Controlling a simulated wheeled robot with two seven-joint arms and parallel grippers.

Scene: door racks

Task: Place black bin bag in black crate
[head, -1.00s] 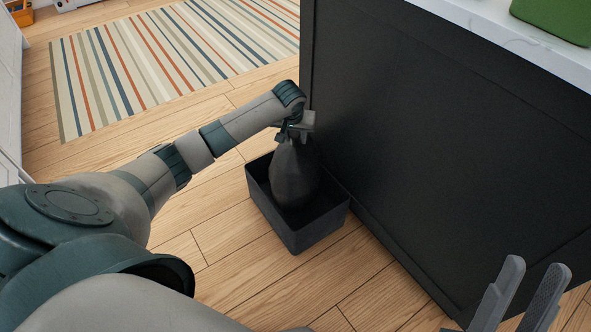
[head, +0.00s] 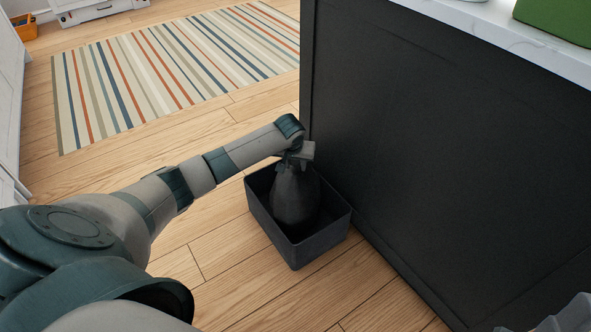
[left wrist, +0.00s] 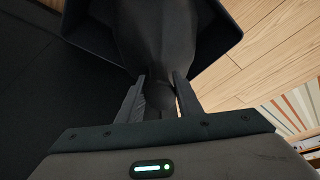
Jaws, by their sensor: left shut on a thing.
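The black bin bag (head: 295,197) is a full, dark bag, narrow at its top, standing upright inside the walls of the black crate (head: 298,252). The crate is an open box on the wooden floor beside the dark cabinet. My left gripper (head: 293,160) is shut on the top of the bag. In the left wrist view, the fingers (left wrist: 158,100) pinch the bag's neck, and the bag (left wrist: 155,40) hangs between the crate walls (left wrist: 222,40). Whether the bag's bottom touches the crate floor is hidden. Only a small part of my right gripper (head: 570,318) shows at the lower right corner.
A black cabinet or island (head: 430,150) with a white marble top (head: 480,28) stands right of the crate, close to it. A green object (head: 560,20) sits on the top. A striped rug (head: 170,70) lies behind on the floor. Wooden floor is clear in front.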

